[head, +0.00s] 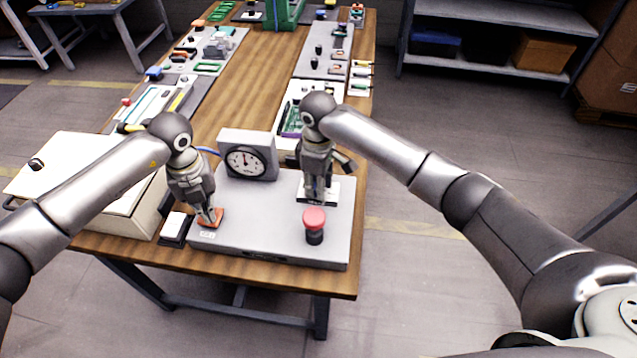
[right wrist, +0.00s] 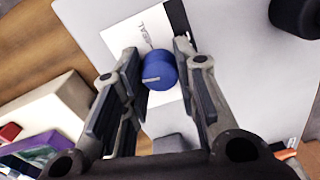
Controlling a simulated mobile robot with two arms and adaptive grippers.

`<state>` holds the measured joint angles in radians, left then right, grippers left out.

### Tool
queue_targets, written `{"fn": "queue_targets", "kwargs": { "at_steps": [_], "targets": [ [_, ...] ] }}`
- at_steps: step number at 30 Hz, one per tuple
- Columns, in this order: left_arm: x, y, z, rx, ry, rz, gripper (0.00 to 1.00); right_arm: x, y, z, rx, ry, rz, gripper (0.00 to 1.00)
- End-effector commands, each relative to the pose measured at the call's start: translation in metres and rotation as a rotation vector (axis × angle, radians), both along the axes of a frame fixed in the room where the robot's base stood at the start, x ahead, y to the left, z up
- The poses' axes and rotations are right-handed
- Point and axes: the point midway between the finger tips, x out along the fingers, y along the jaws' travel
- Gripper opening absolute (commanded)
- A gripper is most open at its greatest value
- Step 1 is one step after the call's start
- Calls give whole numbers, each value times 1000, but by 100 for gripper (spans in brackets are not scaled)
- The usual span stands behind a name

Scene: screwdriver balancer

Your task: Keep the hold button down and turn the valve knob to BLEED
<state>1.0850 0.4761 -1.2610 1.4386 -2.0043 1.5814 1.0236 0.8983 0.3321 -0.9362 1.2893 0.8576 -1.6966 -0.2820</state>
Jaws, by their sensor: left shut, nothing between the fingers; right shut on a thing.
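The grey control box (head: 270,246) sits on the near end of the wooden bench. My left gripper (head: 209,219) is shut and empty, pointing down with its tips at the orange hold button (head: 216,213) at the box's left front; the tips look to be touching it. My right gripper (head: 315,198) points down over a white label plate (head: 331,191) on the right. In the right wrist view its fingers (right wrist: 160,78) are shut on the blue valve knob (right wrist: 158,66), whose pale pointer line faces left there.
A red mushroom button (head: 314,218) stands just in front of my right gripper. A dial gauge (head: 247,162) stands at the box's back. A cream case (head: 95,185) is at the left. Boards and parts line the bench beyond.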

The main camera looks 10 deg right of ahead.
Motion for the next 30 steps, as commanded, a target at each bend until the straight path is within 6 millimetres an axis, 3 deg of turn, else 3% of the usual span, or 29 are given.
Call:
{"fn": "queue_targets", "kwargs": {
  "at_steps": [12,29,30],
  "targets": [
    [0,0,-1,1,1,0,0,1,0,1,1,-2,185,4],
    [0,0,-1,1,1,0,0,1,0,1,1,-2,211,4],
    [0,0,-1,1,1,0,0,1,0,1,1,-2,211,33]
  ]
}}
